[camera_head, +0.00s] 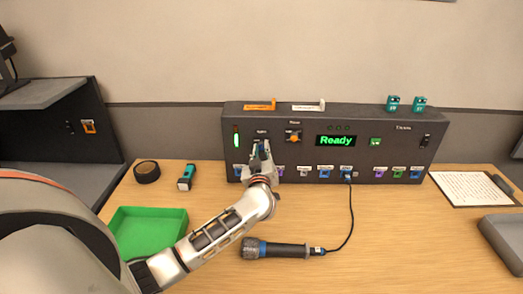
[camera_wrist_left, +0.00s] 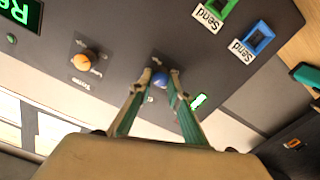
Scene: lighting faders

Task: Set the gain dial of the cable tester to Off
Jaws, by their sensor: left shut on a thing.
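The cable tester (camera_head: 387,150) is a wide dark box against the back wall, with a green "Ready" display (camera_head: 336,141). My left gripper (camera_head: 261,150) is at the left part of its front panel. In the left wrist view its two fingers (camera_wrist_left: 161,82) are shut on the blue gain dial (camera_wrist_left: 160,80), one on each side. In the head view the gripper hides the dial. The dial's pointer and setting marks are too small or covered to read. An orange dial (camera_head: 293,136) sits to the right; it also shows in the wrist view (camera_wrist_left: 87,61). My right gripper is not in view.
Coloured sockets (camera_head: 326,171) line the panel's lower edge; one has a cable to a microphone (camera_head: 275,249). A lit green strip (camera_head: 236,137) and a slider (camera_head: 424,140) flank the panel. A green tray (camera_head: 145,230), tape roll (camera_head: 147,171) and notepad (camera_head: 472,188) lie on the table.

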